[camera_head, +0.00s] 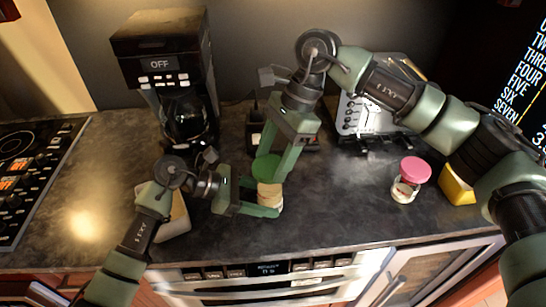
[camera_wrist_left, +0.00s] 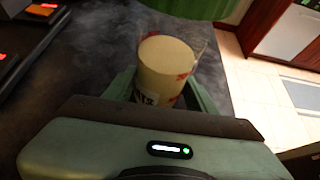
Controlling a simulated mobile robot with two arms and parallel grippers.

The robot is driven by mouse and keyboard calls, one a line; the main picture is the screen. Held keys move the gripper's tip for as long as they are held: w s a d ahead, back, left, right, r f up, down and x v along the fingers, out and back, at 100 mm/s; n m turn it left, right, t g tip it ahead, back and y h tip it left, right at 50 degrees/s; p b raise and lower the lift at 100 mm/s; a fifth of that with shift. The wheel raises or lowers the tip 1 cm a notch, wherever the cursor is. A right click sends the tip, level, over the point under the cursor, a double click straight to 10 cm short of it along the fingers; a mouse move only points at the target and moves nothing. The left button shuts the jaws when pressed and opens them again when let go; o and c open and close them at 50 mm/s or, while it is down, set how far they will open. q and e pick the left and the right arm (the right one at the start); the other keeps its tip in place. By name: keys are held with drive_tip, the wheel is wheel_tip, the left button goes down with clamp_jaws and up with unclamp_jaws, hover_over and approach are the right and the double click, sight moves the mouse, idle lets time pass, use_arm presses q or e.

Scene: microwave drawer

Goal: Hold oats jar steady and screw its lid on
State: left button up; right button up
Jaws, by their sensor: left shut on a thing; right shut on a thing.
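The oats jar (camera_head: 270,194) stands on the dark counter, clear-walled with pale contents; it also shows in the left wrist view (camera_wrist_left: 165,62). My left gripper (camera_head: 272,208) is shut on the jar, low on its body. My right gripper (camera_head: 268,165) comes from above and is shut on the lid. Whether the lid's thread is engaged cannot be told.
A coffee maker (camera_head: 165,80) stands at the back left and a stove (camera_head: 35,170) at far left. A toaster (camera_head: 365,115) is at the back. A jar with a pink lid (camera_head: 410,178) and a yellow object (camera_head: 458,185) stand right. The counter between is clear.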

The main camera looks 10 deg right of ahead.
sight(270, 195)
drive_tip(key=shift+f, duration=2)
idle(4.0)
use_arm(q)
drive_tip(key=o, duration=0.4)
clamp_jaws()
use_arm(e)
drive_tip(key=o, duration=1.5)
